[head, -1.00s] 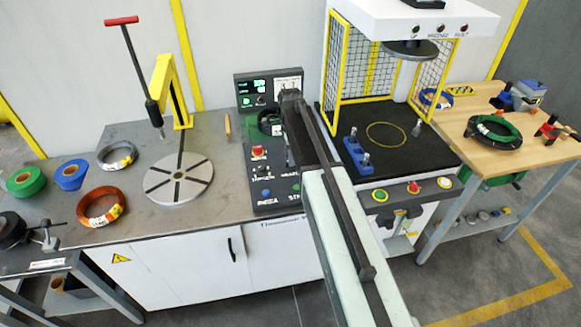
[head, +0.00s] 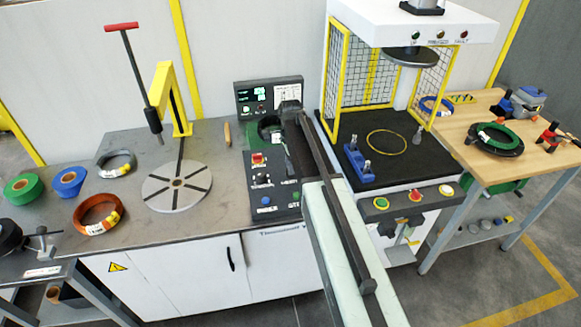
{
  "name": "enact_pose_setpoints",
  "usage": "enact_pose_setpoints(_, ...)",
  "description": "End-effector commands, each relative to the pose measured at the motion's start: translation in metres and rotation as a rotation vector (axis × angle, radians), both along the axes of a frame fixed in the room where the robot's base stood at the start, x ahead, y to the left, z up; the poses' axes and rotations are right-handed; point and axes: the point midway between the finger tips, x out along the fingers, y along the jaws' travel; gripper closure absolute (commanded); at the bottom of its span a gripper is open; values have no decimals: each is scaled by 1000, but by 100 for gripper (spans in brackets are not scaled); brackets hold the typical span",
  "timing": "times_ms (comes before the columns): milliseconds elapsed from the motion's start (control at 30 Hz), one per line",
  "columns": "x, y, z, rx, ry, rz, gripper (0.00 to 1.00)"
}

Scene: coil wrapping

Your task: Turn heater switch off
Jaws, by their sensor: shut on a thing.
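My arm reaches over the panel's right side from the lower right. My gripper (head: 277,132) is small and dark at the panel's upper part, shut on a control there that appears to be the heater switch. My arm and gripper hide that control, so its position cannot be read.
A round slotted turntable (head: 176,188) and a yellow post (head: 164,98) with a red-handled tool are left of the panel. An orange coil (head: 98,213) and a grey coil lie farther left. The yellow-caged press (head: 383,150) stands close on the right, beside a wooden table (head: 485,160).

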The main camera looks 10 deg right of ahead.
Motion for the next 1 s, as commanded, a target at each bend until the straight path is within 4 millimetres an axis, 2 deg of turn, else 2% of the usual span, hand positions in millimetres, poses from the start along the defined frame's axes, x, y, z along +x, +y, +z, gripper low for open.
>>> enact_pose_setpoints(267,0,1,0,1,0,202,100)
enact_pose_setpoints(1000,0,1,0,2,0,906,100)
